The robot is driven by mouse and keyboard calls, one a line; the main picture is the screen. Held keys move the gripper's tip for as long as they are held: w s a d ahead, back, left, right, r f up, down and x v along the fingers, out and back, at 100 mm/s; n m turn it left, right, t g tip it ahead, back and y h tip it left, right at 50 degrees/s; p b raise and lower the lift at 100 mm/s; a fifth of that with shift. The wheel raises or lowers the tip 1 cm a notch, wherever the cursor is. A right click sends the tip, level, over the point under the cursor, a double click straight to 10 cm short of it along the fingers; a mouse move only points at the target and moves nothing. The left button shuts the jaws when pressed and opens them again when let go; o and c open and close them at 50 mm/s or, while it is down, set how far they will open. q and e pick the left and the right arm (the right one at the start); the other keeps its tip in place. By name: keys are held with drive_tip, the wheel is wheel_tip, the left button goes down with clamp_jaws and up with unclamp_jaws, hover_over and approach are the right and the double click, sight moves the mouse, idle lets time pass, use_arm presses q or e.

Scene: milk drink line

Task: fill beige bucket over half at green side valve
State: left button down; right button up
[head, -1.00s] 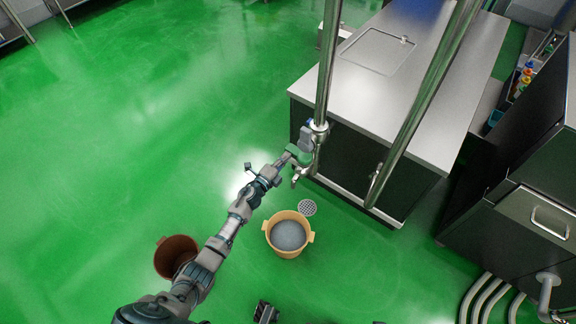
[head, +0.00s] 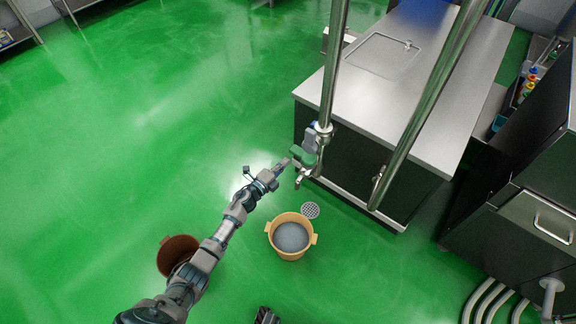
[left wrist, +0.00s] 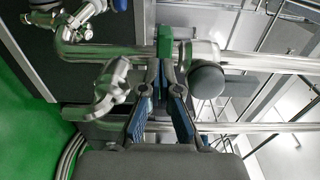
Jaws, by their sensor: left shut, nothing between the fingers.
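The beige bucket (head: 291,256) stands upright on the floor with grey liquid (head: 291,236) inside, its surface below the rim. Above and behind it, a spout (head: 302,178) comes off a steel pipe; I see no clear stream under it. The green valve handle (head: 301,156) sits on that pipe and also shows in the left wrist view (left wrist: 164,43). My left gripper (head: 284,163) is shut and empty, just left of the green handle. In the left wrist view its fingertips (left wrist: 165,66) point at the handle; contact is unclear. A dark part at the bottom edge may be my right gripper (head: 265,315).
A brown bucket (head: 178,254) stands to the left, partly behind my arm. A floor drain (head: 310,210) lies by the beige bucket. Steel pipes (head: 425,105) rise before the steel-topped counter (head: 400,85). The green floor (head: 120,150) at left is clear.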

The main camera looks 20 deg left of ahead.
use_arm(q)
drive_tip(key=d+p+v, duration=0.1)
drive_tip(key=p+v, duration=0.1)
drive_tip(key=v, duration=0.9)
drive_tip(key=s+a+f+n+g+y+p, duration=0.25)
drive_tip(key=s+f+n+g+y, duration=0.4)
drive_tip(key=s+f+n, duration=0.95)
drive_tip(key=s+d+f+n+g, duration=0.1)
drive_tip(key=s+f, duration=0.3)
drive_tip(key=s, duration=0.4)
drive_tip(key=s+d+f+n+g+p, duration=0.1)
drive_tip(key=s+d+f+g, duration=0.2)
drive_tip(key=s, duration=0.6)
drive_tip(key=s+d+f+n+g+p, duration=0.1)
drive_tip(key=s+d+f+n+g, duration=0.1)
drive_tip(key=s+f, duration=0.4)
drive_tip(key=s+d+g, duration=0.1)
drive_tip(key=s+g, duration=0.1)
drive_tip(key=shift+s+f, duration=0.25)
drive_tip(key=shift+s, duration=0.15)
use_arm(e)
drive_tip(key=s+f, duration=0.2)
drive_tip(key=f, duration=0.7)
drive_tip(key=s+f, duration=0.3)
drive_tip(key=f, duration=0.6)
drive_tip(key=shift+d+g, duration=0.3)
drive_tip(key=shift+g, duration=0.1)
drive_tip(key=shift+s, duration=0.1)
